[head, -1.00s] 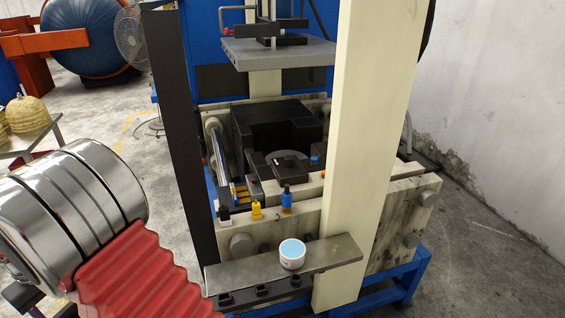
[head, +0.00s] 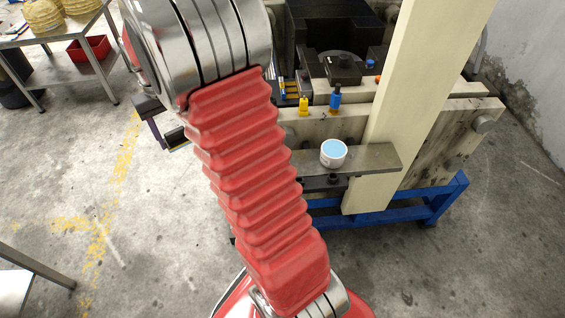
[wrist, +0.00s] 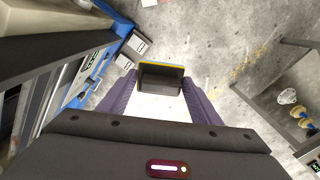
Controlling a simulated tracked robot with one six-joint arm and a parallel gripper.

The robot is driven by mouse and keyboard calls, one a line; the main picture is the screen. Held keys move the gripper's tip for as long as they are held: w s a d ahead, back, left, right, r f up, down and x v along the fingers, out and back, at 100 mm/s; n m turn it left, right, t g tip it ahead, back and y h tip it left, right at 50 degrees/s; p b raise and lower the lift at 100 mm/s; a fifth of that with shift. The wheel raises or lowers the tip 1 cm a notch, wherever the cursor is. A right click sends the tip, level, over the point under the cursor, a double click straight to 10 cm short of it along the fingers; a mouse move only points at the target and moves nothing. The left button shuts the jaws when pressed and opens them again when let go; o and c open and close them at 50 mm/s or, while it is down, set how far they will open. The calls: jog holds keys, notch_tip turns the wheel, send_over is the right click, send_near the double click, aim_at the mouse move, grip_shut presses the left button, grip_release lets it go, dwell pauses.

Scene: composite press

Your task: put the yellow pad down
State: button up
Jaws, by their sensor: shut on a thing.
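The yellow pad (wrist: 161,67) is between the fingers of my gripper (wrist: 159,84) in the wrist view. It shows a thin yellow edge and a dark face. My gripper's purple fingers are shut on it, one on each side. In the head view, my gripper (head: 160,122) is left of the press, partly hidden by my arm. The pad's dark, yellow-edged end (head: 176,138) shows there above the grey floor. I see no surface touching the pad.
The press (head: 405,140) stands to the right, with a grey ledge (head: 375,157) bearing a white cup with a light-blue top (head: 333,153). A metal table (head: 60,30) with yellowish domed things is at upper left. Another table corner (head: 15,285) is at lower left. Open floor lies between.

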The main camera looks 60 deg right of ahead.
jog(key=s+d+r+m, duration=0.4)
jog(key=s+d, duration=1)
jog(key=s+d+m, duration=0.1)
jog(key=s+m, duration=0.1)
jog(key=s, duration=1)
jog(key=shift+s, duration=0.15)
jog(key=shift+d, duration=0.1)
jog(key=shift+f, duration=3.15)
jog(key=shift+f, duration=1.85)
